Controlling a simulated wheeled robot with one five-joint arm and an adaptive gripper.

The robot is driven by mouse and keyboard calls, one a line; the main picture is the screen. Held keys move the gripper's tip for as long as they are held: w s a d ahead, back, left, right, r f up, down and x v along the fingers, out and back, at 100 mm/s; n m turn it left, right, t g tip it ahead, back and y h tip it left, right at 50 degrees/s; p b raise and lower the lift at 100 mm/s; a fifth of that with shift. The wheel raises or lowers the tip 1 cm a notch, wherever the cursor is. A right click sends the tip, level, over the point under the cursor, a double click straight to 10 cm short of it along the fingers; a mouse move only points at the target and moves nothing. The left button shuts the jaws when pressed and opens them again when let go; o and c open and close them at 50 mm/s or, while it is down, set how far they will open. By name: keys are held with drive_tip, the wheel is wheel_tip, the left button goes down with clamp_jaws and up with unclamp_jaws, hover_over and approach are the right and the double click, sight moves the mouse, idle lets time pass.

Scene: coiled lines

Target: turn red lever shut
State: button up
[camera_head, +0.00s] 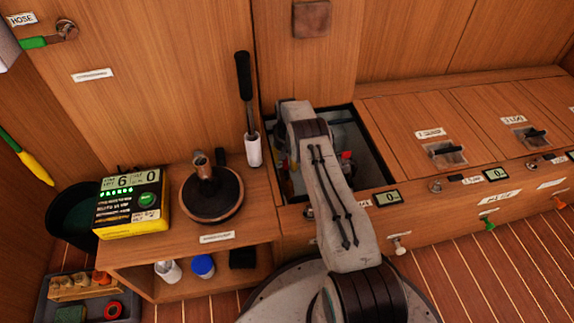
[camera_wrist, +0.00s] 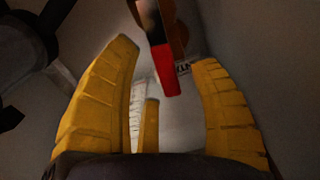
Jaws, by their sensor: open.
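The red lever (camera_wrist: 168,72) shows in the wrist view as a red-tipped handle on a brownish body, hanging from the top edge. My gripper (camera_wrist: 163,62) has yellow ribbed fingers spread apart, with the lever's red end in the gap between their tips. I see no finger closed on it, and whether any touches it I cannot tell. In the head view my arm reaches down into an open compartment, and a small red part (camera_head: 346,155) shows beside it. My arm hides most of the gripper and lever there.
The open compartment's rim (camera_head: 378,183) surrounds my arm closely. Wooden lids with dark latches (camera_head: 445,153) lie to the right. On the left shelf stand a yellow device (camera_head: 132,200), a round dark-topped fitting (camera_head: 211,194) and a black-handled white cylinder (camera_head: 253,150).

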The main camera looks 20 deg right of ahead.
drive_tip(key=shift+f, duration=0.6)
drive_tip(key=shift+c, duration=0.3)
clamp_jaws()
